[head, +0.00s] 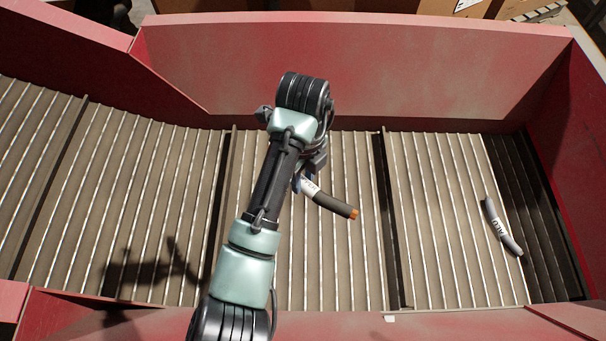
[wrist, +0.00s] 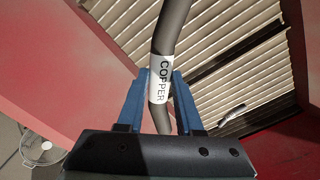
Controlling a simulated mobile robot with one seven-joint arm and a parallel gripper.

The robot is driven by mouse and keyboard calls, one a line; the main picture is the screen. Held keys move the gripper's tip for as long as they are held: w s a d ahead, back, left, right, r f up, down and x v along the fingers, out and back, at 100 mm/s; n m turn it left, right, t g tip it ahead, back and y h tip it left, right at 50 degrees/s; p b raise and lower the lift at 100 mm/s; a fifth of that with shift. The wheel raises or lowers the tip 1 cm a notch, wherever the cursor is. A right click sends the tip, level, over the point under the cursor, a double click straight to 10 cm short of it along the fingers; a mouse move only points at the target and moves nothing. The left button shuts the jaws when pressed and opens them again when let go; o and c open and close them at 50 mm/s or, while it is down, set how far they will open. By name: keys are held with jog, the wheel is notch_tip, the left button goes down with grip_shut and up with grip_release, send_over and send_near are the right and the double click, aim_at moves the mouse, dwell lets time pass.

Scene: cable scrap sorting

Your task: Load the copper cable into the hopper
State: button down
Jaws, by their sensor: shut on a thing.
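The copper cable (wrist: 172,30) is dark grey with a white label reading COPPER. My gripper (wrist: 160,78) is shut on it, with its blue fingers on either side of the label in the wrist view. In the head view, the cable (head: 333,204) sticks out to the lower right from under my arm, with a bare copper tip. It appears held above the slatted floor. The rest of it and most of my gripper are hidden by the arm there. The red-walled trough with a slatted floor (head: 440,200) lies below; I cannot tell whether this is the hopper.
Another grey cable (head: 503,227) with a white label lies at the right end of the slats, by a dark strip. Red walls (head: 350,65) enclose the floor. Cardboard boxes (head: 455,8) stand behind the back wall. The slats between the held cable and the other one are clear.

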aim_at(303, 188)
notch_tip(303, 188, down, 4)
jog(key=b, duration=0.3)
jog(key=shift+f+b, duration=0.15)
jog(key=shift+b, duration=0.25)
jog(key=shift+c, duration=2.4)
grip_release()
notch_tip(303, 188, up, 13)
jog(key=p, duration=0.5)
jog(key=shift+p, duration=0.4)
